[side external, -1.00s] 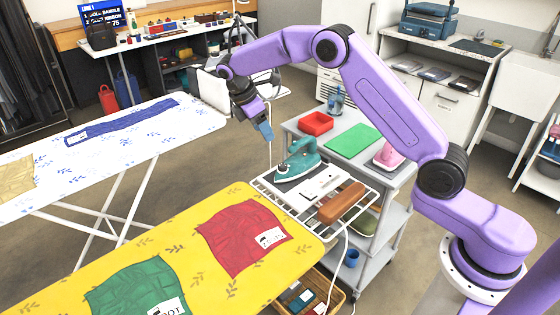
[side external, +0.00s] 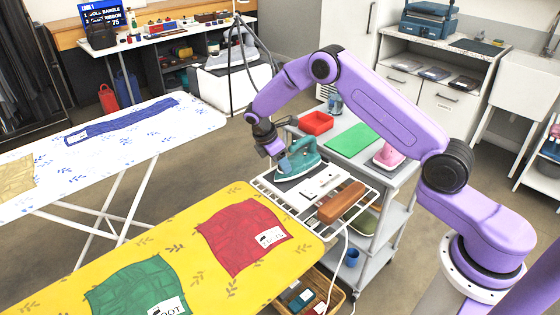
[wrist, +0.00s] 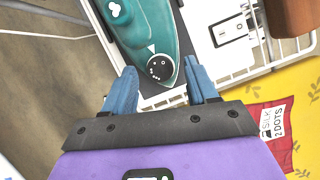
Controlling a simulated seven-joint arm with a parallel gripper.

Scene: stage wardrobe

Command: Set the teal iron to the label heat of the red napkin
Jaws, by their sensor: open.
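The teal iron (side external: 302,160) rests on the white wire rack at the end of the yellow board. Its black dial (wrist: 159,67) carries white dots, with a white triangle mark beside it on the teal body; which setting it stands at is too small to tell. My gripper (side external: 281,156) is open, its blue fingers low at the iron; in the wrist view the fingers (wrist: 162,72) stand either side of the dial. The red napkin (side external: 245,236) lies on the yellow board. Its white label (wrist: 278,119) reads "SILK 2 DOTS".
A white switch box (side external: 322,182) and a brown wooden block (side external: 342,203) lie on the rack beside the iron. A green napkin (side external: 137,288) lies on the yellow board (side external: 195,205).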

